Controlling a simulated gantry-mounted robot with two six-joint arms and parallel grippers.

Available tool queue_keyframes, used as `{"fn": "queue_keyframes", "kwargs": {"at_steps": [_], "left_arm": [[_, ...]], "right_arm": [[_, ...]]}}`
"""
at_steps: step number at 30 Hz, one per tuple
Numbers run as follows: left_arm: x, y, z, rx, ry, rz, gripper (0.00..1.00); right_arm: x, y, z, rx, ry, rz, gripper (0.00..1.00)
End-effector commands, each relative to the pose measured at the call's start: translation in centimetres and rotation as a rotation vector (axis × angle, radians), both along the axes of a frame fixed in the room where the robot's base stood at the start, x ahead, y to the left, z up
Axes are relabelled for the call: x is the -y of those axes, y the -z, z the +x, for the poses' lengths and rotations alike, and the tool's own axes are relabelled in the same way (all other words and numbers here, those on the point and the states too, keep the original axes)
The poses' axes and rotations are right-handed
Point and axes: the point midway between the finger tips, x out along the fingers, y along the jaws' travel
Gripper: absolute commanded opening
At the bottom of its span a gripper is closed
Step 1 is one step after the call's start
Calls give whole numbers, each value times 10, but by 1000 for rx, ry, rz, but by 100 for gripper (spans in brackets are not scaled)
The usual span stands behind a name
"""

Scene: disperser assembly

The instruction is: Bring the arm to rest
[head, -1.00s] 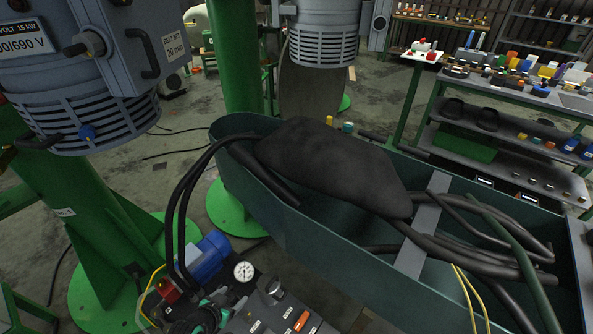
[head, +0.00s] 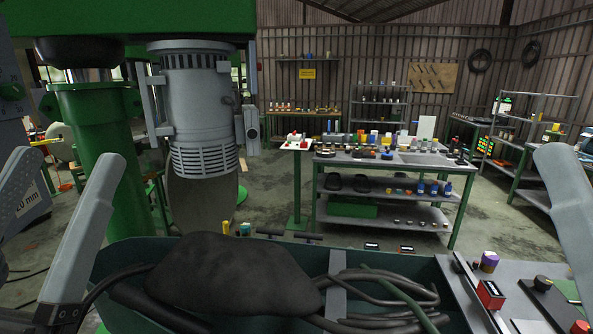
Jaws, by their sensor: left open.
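My left arm's grey link stands at the left of the head view. My left gripper (head: 62,319) is the dark part low at the bottom left, mostly cut off by the frame edge, and open. It is beside the left end of the green trough (head: 398,256). I see nothing held in it. My right arm's grey link shows at the right edge, and its gripper is out of the frame.
A black bag-like bundle (head: 225,275) and dark hoses (head: 385,291) lie in the trough. A grey motor (head: 200,110) hangs behind it. A panel with small parts (head: 489,293) is at the lower right. A workbench (head: 385,160) stands beyond open floor.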

Motion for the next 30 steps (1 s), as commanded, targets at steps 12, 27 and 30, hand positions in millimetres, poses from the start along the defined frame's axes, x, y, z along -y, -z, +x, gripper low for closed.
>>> {"fn": "queue_keyframes", "kwargs": {"at_steps": [12,27,30], "left_arm": [[-5,-181,-31,74,57,-80,75],[-6,-389,-31,71,56,-79,75],[-6,-396,-31,71,56,-79,75]], "right_arm": [[0,-167,0,0,0,0,50],[0,-376,0,0,0,0,50],[0,-383,0,0,0,0,50]]}}
